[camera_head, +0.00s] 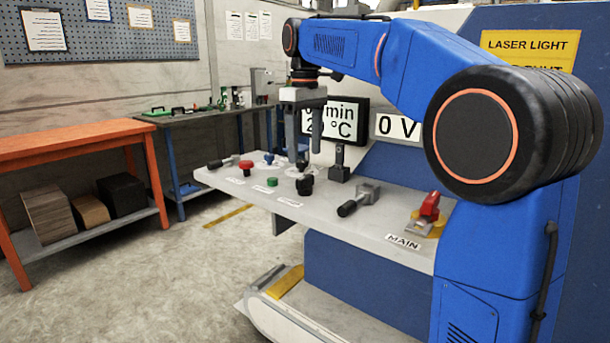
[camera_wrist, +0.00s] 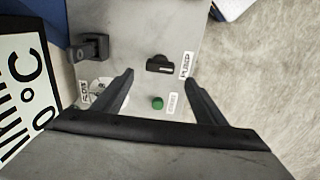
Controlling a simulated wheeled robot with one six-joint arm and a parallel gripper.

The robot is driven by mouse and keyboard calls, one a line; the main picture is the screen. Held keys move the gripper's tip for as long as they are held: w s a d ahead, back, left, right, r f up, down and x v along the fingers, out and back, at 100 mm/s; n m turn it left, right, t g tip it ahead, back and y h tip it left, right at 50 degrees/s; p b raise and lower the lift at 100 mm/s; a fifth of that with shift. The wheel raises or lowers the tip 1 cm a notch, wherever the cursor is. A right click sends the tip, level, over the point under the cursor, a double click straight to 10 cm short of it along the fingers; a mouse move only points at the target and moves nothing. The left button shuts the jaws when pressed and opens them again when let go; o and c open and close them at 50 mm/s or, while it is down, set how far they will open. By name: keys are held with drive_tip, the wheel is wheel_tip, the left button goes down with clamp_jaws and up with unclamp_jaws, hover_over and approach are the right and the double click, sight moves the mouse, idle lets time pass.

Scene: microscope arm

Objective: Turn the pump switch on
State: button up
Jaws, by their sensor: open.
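The pump switch is a black rotary knob on the light grey panel. In the wrist view the pump switch (camera_wrist: 160,65) lies beside a label that reads PUMP (camera_wrist: 187,65). In the head view the black knob (camera_head: 305,185) stands near the panel's front edge, to the right of a green button (camera_head: 271,183). My gripper (camera_head: 303,151) points down above the panel with its fingers open and empty. In the wrist view my gripper's two fingertips (camera_wrist: 160,76) lie to either side of the knob, apart from it. The height of the gap cannot be told exactly.
A red button (camera_head: 246,166) and a dark lever (camera_head: 220,162) are at the panel's left. A black-handled lever (camera_head: 352,206) and the red MAIN switch (camera_head: 428,211) are at the right. A display (camera_head: 345,121) stands behind my gripper on a post (camera_head: 339,163).

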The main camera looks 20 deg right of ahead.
sight(305, 177)
wheel_tip(305, 177, down, 8)
drive_tip(key=shift+r, duration=0.15)
drive_tip(key=shift+c, duration=0.6)
drive_tip(key=c, duration=0.9)
